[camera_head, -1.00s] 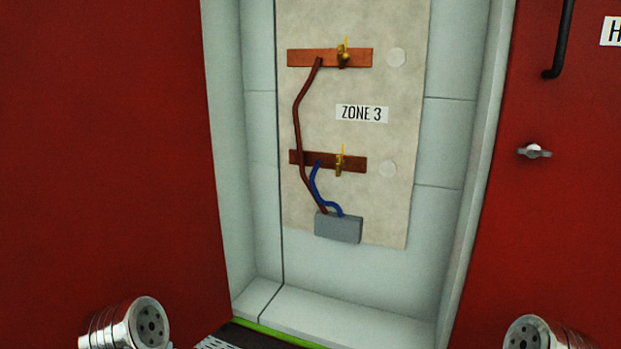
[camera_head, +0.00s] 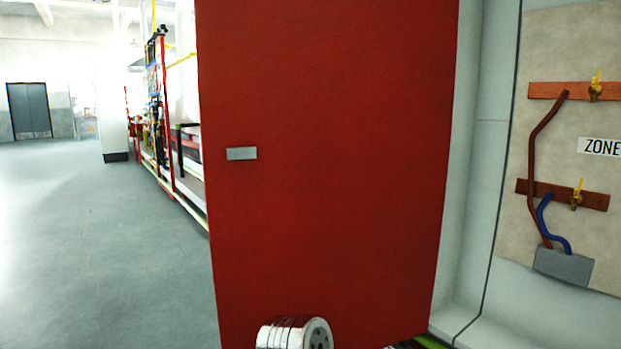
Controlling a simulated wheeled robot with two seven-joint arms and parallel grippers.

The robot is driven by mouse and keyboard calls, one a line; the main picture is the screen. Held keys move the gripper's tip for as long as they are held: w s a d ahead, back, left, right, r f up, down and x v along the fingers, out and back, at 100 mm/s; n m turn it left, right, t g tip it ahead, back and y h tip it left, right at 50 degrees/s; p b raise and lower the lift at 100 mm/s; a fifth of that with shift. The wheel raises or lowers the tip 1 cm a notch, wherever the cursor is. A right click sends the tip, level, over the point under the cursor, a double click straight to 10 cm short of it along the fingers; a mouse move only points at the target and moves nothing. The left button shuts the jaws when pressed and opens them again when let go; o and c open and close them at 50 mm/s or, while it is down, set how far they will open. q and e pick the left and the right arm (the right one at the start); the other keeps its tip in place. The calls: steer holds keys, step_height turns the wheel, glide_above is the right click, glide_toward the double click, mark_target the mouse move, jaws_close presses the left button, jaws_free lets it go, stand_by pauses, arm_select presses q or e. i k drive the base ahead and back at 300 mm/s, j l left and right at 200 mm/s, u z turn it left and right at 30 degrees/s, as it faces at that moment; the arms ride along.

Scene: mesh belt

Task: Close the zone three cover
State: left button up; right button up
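The zone three cover is a large red door panel (camera_head: 330,170), standing open on the left of the zone 3 recess. A small grey plate (camera_head: 241,154) sits near its left edge. The recess shows at the right, with a grey-white backing board (camera_head: 555,60), copper-coloured bars (camera_head: 560,91), yellow-handled valves and a partly cut-off ZONE label (camera_head: 602,147). A silver cylindrical part of my arm shows at the bottom, in front of the cover. Neither gripper's fingers are in view.
Open grey floor (camera_head: 90,240) lies to the left of the cover. Red-framed equipment (camera_head: 160,120) stands behind the cover's left edge. A dark double door (camera_head: 29,110) is in the far wall. The recess has a pale side wall (camera_head: 475,170) beside the cover.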

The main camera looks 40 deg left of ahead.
mark_target(345, 107)
steer(key=k+j, duration=0.1)
steer(key=j, duration=0.6)
steer(key=k+j+u, duration=0.1)
steer(key=j, duration=0.6)
steer(key=i+j+z, duration=0.1)
steer(key=j, duration=0.3)
steer(key=i+j+z, duration=0.15)
steer(key=j, duration=0.3)
steer(key=i+j+z, duration=0.1)
steer(key=j, duration=0.35)
